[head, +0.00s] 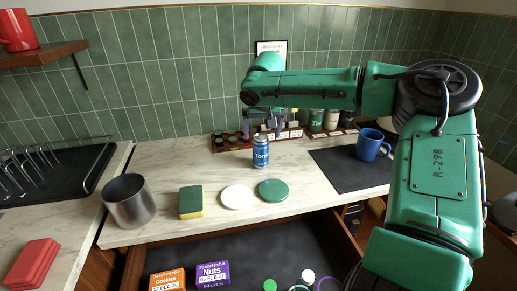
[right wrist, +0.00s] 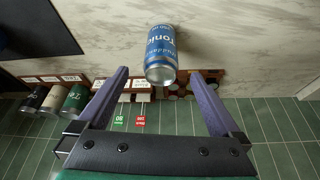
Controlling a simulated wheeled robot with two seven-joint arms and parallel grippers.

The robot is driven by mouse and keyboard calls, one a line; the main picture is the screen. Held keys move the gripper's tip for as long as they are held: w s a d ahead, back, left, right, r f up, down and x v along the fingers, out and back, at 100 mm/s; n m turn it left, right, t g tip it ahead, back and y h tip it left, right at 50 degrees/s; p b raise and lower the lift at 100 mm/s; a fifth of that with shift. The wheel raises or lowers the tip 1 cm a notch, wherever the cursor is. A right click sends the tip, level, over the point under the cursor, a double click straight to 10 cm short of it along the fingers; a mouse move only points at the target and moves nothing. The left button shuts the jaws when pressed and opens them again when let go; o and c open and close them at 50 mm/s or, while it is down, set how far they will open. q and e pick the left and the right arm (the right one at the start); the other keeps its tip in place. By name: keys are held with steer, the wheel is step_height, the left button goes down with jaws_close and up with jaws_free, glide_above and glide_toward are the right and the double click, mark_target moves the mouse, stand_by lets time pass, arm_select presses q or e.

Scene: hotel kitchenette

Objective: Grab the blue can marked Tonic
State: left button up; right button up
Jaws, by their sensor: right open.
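The blue can marked Tonic (head: 261,154) stands upright on the pale marble counter, just in front of the spice rack. In the right wrist view the can (right wrist: 161,54) appears upside down, just beyond the fingertips and lined up with the gap between them. My right gripper (head: 264,124) is open and empty, with purple fingers above the can; it also shows in the right wrist view (right wrist: 160,75). The fingers do not appear to touch the can. My left gripper is not in view.
A wooden rack (head: 229,141) with jars runs behind the can. In front lie a green disc (head: 273,190), a white disc (head: 237,197) and a sponge (head: 191,201). A metal pot (head: 129,201) stands left; a blue mug (head: 370,145) stands on a dark mat right. An open drawer (head: 236,246) is below.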

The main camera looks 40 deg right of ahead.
mark_target(261, 138)
steer(key=x, duration=0.3)
steer(key=shift+w+d+f, duration=0.1)
steer(key=shift+w+f, duration=0.1)
steer(key=shift+f, duration=0.1)
steer(key=p+x, duration=0.1)
steer(key=x, duration=0.4)
steer(key=shift+w+f, duration=0.1)
steer(key=shift+f, duration=0.1)
steer(key=shift+d+f, duration=0.1)
steer(key=shift+f, duration=0.1)
steer(key=shift+w, duration=0.15)
steer(key=shift+c, duration=0.9)
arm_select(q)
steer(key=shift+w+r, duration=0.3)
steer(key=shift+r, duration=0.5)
arm_select(e)
jaws_close()
